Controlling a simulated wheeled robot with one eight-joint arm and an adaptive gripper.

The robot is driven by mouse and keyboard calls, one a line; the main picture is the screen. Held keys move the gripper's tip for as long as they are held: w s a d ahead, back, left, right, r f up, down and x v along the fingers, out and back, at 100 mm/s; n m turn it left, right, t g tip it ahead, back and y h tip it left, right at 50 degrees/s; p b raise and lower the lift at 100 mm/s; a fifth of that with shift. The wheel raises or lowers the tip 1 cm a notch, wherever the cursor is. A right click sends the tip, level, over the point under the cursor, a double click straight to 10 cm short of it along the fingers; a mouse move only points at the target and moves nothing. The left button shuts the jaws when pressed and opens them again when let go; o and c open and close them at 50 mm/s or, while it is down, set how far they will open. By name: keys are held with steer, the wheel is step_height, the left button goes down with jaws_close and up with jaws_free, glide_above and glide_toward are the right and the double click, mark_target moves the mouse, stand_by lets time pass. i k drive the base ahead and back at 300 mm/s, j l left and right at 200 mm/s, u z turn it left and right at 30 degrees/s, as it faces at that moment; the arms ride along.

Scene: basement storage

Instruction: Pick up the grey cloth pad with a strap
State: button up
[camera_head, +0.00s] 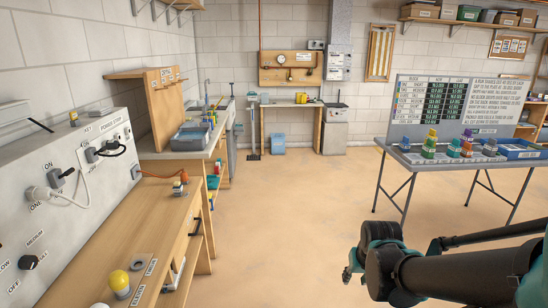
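I cannot pick out a grey cloth pad with a strap for certain. A small grey rounded item (137,264) lies on the wooden bench (158,222) at the left, close to a yellow-topped object; it is too small to tell whether it is cloth or has a strap. My arm, black and teal, reaches in from the lower right. My gripper (351,269) is at its left end, over the open floor and well to the right of the bench. Its fingers are small and partly hidden, so their opening does not show.
The middle floor (290,205) is clear.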

mark_target(203, 124)
steer(key=i+l+u, duration=0.2)
steer(key=i+u, duration=0.2)
steer(key=i, duration=0.45)
steer(key=i+l+u, duration=0.45)
steer(key=i, duration=0.3)
steer(key=i+l+u, duration=0.4)
steer(key=i+l, duration=0.35)
